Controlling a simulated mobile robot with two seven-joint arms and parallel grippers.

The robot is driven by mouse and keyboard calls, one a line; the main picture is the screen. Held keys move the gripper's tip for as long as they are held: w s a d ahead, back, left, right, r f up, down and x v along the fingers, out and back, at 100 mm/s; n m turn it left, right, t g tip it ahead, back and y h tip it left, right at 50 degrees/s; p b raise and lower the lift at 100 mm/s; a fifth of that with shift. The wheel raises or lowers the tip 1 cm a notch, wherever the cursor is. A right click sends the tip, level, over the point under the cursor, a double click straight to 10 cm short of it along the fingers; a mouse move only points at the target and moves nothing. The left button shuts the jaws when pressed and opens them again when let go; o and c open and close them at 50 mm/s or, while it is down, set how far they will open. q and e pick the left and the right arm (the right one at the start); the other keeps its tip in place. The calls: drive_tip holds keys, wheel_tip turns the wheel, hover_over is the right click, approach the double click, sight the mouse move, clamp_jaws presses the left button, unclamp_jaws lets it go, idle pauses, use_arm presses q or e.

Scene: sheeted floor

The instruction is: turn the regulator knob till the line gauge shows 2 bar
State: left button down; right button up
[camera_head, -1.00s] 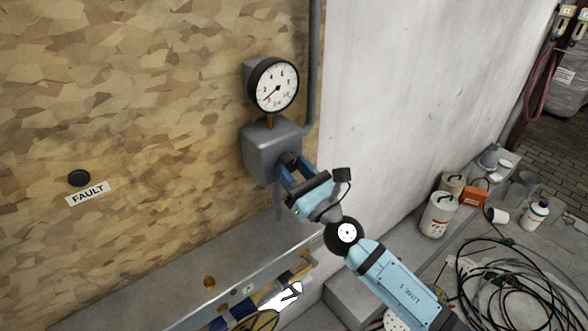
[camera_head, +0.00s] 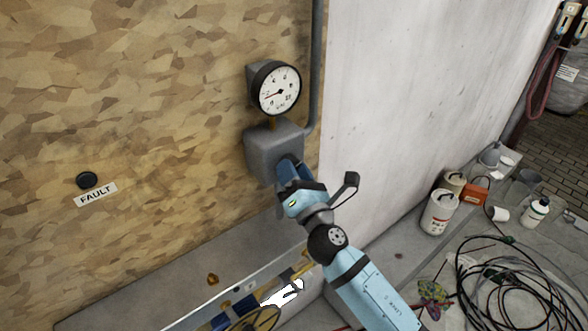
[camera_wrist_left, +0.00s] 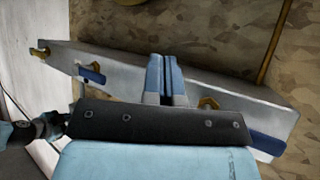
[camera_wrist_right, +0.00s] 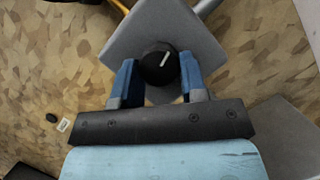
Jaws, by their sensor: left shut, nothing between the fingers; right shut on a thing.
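The round line gauge (camera_head: 277,88) with a white dial and black rim sits above the grey regulator box (camera_head: 272,146) on the wall. Its needle points left and slightly down, close to a numeral that looks like 2; the exact reading is too small to tell. In the right wrist view the black regulator knob (camera_wrist_right: 158,62) with a white mark sits between the blue fingers of my right gripper (camera_wrist_right: 158,82), which is shut on it. In the head view my right gripper (camera_head: 288,172) hides the knob.
A black button (camera_head: 86,180) with a FAULT label (camera_head: 96,195) is at left on the wall. A vertical pipe (camera_head: 316,70) runs beside the gauge. Containers (camera_head: 440,212) and coiled cables (camera_head: 505,285) lie at the right.

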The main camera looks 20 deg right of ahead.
drive_tip(key=shift+m, duration=0.3)
drive_tip(key=o, duration=0.9)
drive_tip(key=b+v, duration=0.5)
drive_tip(key=v, duration=0.9)
drive_tip(key=shift+w, duration=0.1)
